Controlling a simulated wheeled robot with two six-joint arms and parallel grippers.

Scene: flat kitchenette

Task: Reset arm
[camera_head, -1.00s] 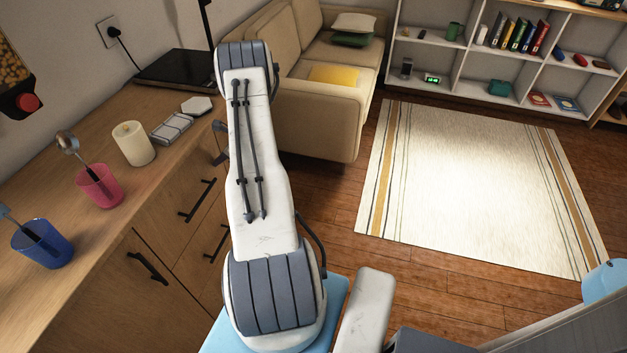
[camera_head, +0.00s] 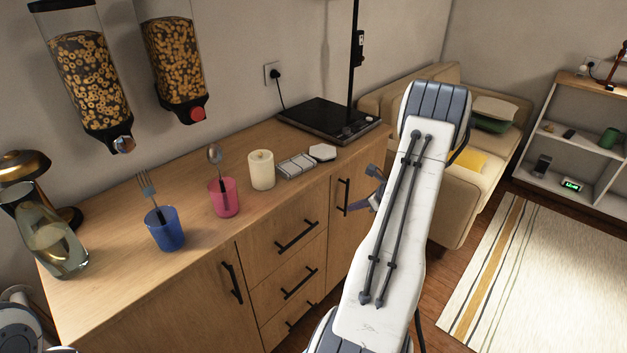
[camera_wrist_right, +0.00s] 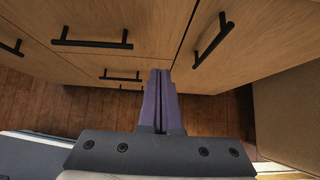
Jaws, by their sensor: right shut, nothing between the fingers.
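My right arm crosses the head view from the bottom to the upper right. Its gripper (camera_head: 364,206) shows partly past the left edge of the arm, in front of the cabinet (camera_head: 197,309). In the right wrist view the two purple fingers of my right gripper (camera_wrist_right: 160,73) lie together, shut with nothing between them. They point at the wooden drawer and door fronts and appear apart from them. My left gripper is not in view; a white and dark part at the lower left corner of the head view looks like my left arm.
Cabinet handles (camera_head: 296,236) stick out. A sofa (camera_head: 463,204) and rug (camera_head: 500,270) lie right.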

